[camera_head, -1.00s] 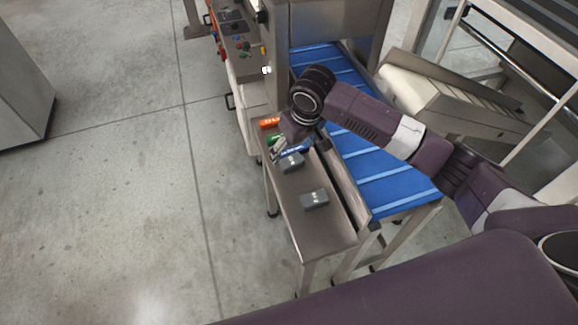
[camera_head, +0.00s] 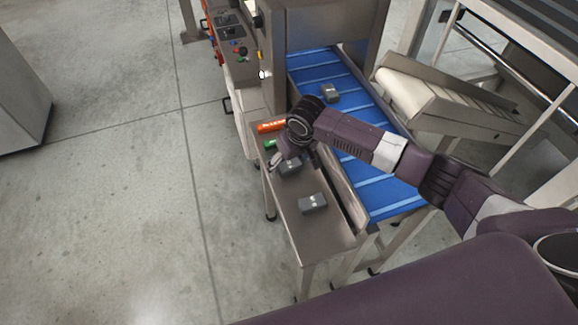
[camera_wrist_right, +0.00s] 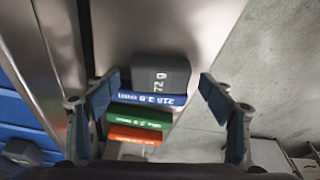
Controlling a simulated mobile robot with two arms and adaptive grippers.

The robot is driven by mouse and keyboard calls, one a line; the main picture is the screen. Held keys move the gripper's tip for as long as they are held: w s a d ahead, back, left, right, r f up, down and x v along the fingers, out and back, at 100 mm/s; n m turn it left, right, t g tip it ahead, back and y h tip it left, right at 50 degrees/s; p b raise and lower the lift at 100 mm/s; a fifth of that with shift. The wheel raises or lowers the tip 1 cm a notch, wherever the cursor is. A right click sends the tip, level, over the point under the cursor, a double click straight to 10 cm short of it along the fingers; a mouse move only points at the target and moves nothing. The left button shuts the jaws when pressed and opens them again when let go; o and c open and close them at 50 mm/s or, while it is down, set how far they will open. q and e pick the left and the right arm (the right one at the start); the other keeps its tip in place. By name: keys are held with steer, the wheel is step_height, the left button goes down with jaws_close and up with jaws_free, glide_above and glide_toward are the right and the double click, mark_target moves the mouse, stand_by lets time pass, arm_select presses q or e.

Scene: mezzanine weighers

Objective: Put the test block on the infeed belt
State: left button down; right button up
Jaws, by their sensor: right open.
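The right wrist view shows this block (camera_wrist_right: 160,75) marked "72 g", ahead of and between the two spread fingers of my empty gripper (camera_wrist_right: 158,105). A third grey block (camera_head: 330,92) rests on the blue infeed belt (camera_head: 378,178). I cannot tell which grey block is the test block. My left gripper is out of view.
Orange (camera_wrist_right: 135,133), green (camera_wrist_right: 138,118) and blue (camera_wrist_right: 145,99) labelled pieces lie beside the 72 g block. A steel guide rail (camera_head: 340,190) separates table and belt. The machine housing (camera_head: 325,25) stands over the belt's far end. Open floor (camera_head: 110,210) is at left.

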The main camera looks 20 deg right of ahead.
steer(key=c, duration=1.4)
steer(key=shift+r, duration=0.1)
